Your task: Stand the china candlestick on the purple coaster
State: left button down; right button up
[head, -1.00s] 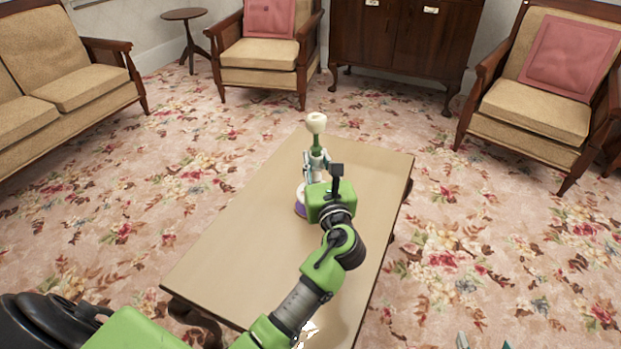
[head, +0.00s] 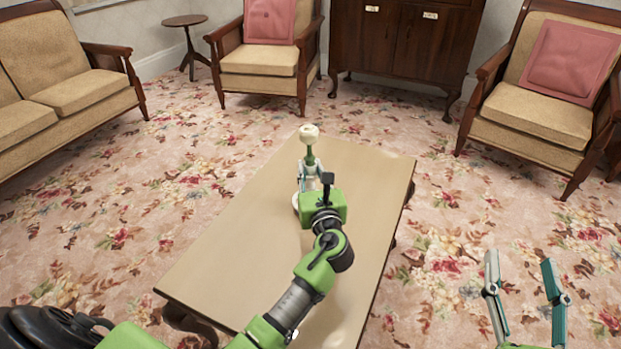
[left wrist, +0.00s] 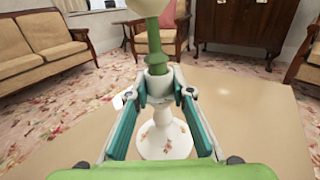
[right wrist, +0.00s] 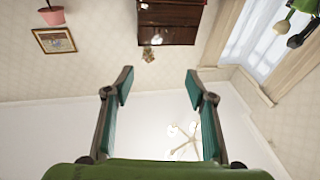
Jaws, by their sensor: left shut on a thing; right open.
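The china candlestick (head: 309,133) has a cream top, a green stem and a white flowered base. It stands about upright over the far part of the table. My left gripper (head: 312,173) is shut around its stem; the left wrist view shows the fingers (left wrist: 160,92) on both sides, above the flowered base (left wrist: 165,140). No purple coaster shows now; the base and my gripper cover that spot, so I cannot tell whether the base touches it. My right gripper (head: 520,260) is open and empty, right of the table; its fingers (right wrist: 159,80) are spread.
The long wooden table (head: 240,230) is otherwise clear. Patterned carpet surrounds it. A sofa (head: 60,85), two armchairs (head: 265,58) (head: 540,100), a cabinet (head: 405,40) and a small round table (head: 185,20) stand further off.

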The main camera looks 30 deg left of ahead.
pick_arm(q)
jog(key=shift+f+b, duration=0.45)
jog(key=shift+f, duration=0.25)
pick_arm(e)
notch_tip(320, 180, up, 6)
jog(key=s+t+y, duration=0.1)
jog(key=s+t, duration=0.1)
jog(key=t, duration=0.1)
pick_arm(q)
jog(key=shift+f, duration=0.1)
pick_arm(e)
jog(key=shift+a, duration=0.1)
pick_arm(q)
jog(key=c, duration=1.8)
grip_release()
jog(key=shift+f, duration=0.15)
pick_arm(e)
jog(key=shift+s, duration=0.1)
